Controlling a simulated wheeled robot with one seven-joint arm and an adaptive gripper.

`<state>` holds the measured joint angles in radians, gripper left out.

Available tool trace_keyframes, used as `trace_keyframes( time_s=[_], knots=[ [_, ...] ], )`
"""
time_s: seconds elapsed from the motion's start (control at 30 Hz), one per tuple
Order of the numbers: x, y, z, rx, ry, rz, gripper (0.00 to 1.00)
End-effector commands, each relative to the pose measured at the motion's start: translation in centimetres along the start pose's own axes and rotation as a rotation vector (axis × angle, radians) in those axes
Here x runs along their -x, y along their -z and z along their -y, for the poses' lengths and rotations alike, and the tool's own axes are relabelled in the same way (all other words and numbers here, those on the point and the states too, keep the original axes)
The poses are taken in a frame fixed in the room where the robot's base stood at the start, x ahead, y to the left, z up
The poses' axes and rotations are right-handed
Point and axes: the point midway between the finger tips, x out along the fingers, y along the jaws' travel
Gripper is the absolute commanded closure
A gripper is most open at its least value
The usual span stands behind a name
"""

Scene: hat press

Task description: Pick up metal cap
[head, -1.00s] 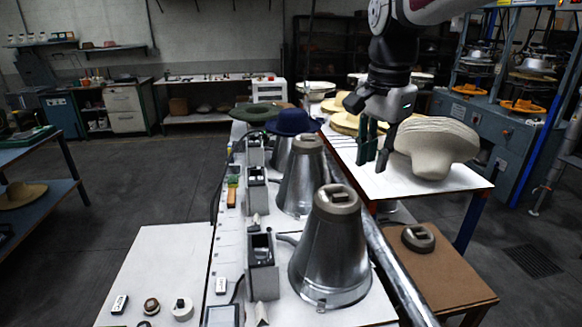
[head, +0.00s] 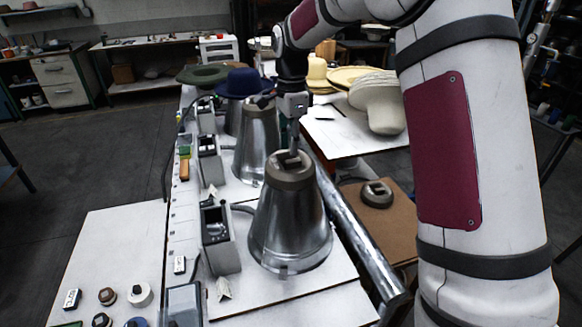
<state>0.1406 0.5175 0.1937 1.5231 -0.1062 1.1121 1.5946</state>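A round grey metal cap (head: 275,175) with a raised slotted handle sits on top of the nearest silver cone (head: 290,230). A similar cap (head: 377,197) lies on the brown table at the right. My gripper (head: 294,147) points down right at the handle of the cap on the nearest cone. Its fingers are seen edge-on and look dark and narrow. I cannot tell how far apart they are, or whether they touch the cap.
A second cone (head: 257,140) stands behind, with a blue hat (head: 241,84) beyond it. A long metal pipe (head: 350,230) runs along the right of the cones. Control boxes (head: 219,238) line the left. The white table (head: 345,130) holds a cream hat (head: 380,100).

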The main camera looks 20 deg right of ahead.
Motion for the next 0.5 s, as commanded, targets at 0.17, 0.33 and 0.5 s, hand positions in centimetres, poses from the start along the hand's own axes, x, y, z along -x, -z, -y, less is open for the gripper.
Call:
trace_keyframes(
  time_s=[0.17, 0.33, 0.5],
  knots=[
    [-1.0, 0.0, -0.1, 0.0, -0.001, 0.0, 0.8],
    [-2.9, -0.2, -0.2, 0.001, -0.004, 0.002, 0.8],
    [-5.0, -0.3, 0.0, 0.0, -0.001, 0.001, 0.8]
  ],
)
